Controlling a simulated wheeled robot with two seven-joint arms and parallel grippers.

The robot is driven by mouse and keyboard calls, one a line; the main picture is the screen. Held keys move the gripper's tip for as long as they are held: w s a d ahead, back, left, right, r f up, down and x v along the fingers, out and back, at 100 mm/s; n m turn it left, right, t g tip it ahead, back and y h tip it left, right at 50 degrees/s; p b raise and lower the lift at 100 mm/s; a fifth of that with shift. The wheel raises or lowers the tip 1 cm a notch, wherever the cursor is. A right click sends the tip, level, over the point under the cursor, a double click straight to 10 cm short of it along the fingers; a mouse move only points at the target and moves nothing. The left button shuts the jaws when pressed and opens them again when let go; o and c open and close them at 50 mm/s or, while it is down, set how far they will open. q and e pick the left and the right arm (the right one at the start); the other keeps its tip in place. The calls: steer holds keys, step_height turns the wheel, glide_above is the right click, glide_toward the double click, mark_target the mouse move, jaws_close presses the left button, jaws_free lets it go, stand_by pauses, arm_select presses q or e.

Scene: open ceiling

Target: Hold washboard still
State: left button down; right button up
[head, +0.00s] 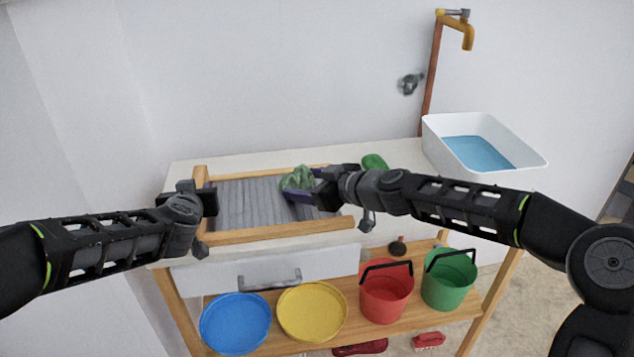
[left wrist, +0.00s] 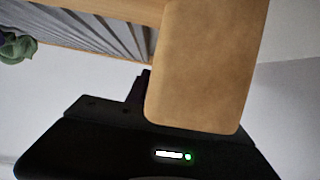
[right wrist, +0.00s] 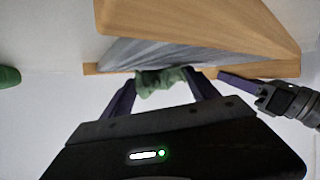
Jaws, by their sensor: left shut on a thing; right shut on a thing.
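The washboard (head: 250,203) lies on the white counter, with a wooden frame and a grey ridged face. My left gripper (head: 207,196) is at its left end, shut on the frame; the left wrist view shows the wooden frame piece (left wrist: 205,70) against the gripper, with the fingertips mostly hidden. My right gripper (head: 305,189) is over the right part of the ridged face, shut on a crumpled green cloth (head: 297,178). The cloth also shows between the fingers in the right wrist view (right wrist: 160,82). Whether the cloth touches the ridges is hard to tell.
A white basin of blue water (head: 478,153) stands at the right under a yellow tap (head: 467,36). A green object (head: 374,162) lies behind my right wrist. On the lower shelf are a blue bowl (head: 235,323), a yellow bowl (head: 312,312), a red bucket (head: 386,292) and a green bucket (head: 449,279).

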arm_select(q)
steer(key=shift+d, duration=0.1)
arm_select(e)
steer(key=shift+s+a, duration=0.15)
steer(key=shift+a, duration=0.8)
steer(key=shift+w+d, duration=0.25)
steer(key=shift+d, duration=1.55)
steer(key=shift+w+d, duration=0.2)
steer(key=shift+d, duration=1.55)
step_height(320, 180, up, 3)
steer(key=shift+a+r, duration=0.1)
steer(key=shift+a, duration=0.05)
steer(key=shift+r, duration=2.4)
arm_select(q)
steer(key=c, duration=1)
jaws_free()
steer(key=shift+s, duration=0.1)
steer(key=v, duration=1.2)
